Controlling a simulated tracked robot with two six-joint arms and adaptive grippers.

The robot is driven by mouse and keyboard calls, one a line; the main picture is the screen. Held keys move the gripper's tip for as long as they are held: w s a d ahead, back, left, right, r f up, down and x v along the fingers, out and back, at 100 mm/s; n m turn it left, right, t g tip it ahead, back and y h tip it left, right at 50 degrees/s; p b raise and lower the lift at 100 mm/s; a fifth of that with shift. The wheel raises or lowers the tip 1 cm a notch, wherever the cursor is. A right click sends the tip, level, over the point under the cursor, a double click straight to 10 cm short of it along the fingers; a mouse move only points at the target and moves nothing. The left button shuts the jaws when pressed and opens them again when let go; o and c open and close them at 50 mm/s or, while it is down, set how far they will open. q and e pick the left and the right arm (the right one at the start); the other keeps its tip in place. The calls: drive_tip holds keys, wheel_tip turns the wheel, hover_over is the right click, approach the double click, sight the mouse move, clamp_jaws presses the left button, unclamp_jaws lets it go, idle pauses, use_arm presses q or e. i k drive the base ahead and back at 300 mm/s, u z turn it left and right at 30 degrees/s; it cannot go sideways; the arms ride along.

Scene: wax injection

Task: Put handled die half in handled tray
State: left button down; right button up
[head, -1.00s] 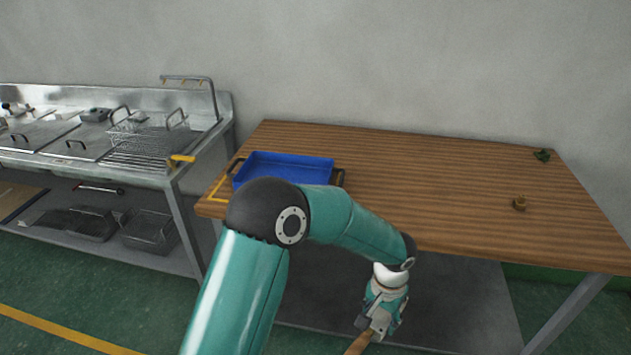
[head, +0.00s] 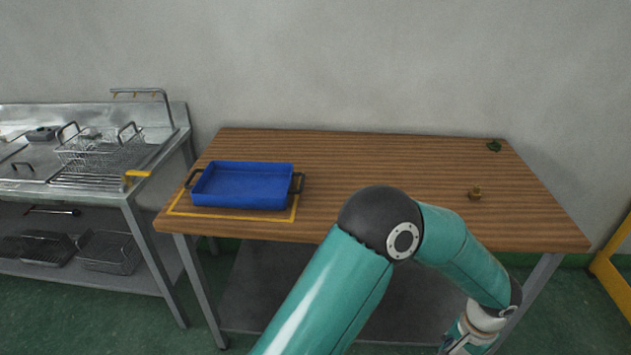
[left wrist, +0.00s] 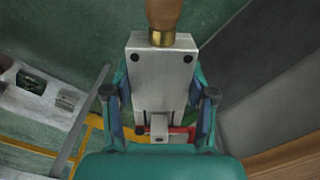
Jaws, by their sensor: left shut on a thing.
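The handled die half (left wrist: 162,75) is a grey metal block with a brass collar and a brown wooden handle at its top in the left wrist view. My left gripper (left wrist: 160,105) is shut on it, one finger on each side of the block. In the head view my left arm reaches to the lower right, and its gripper is cut off at the bottom edge. The handled tray (head: 242,186) is blue with dark handles and looks empty. It sits at the left of the wooden table, apart from my gripper. My right gripper is in neither view.
The wooden table (head: 380,160) has a yellow outline (head: 180,205) around the tray. A metal sink bench with a wire basket (head: 100,152) stands left. The table's middle is clear.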

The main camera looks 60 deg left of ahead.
sight(246, 187)
drive_tip(key=u, duration=0.05)
drive_tip(key=k, duration=1.8)
drive_tip(key=u, duration=1.3)
drive_tip(key=i, duration=1)
drive_tip(key=z, duration=0.05)
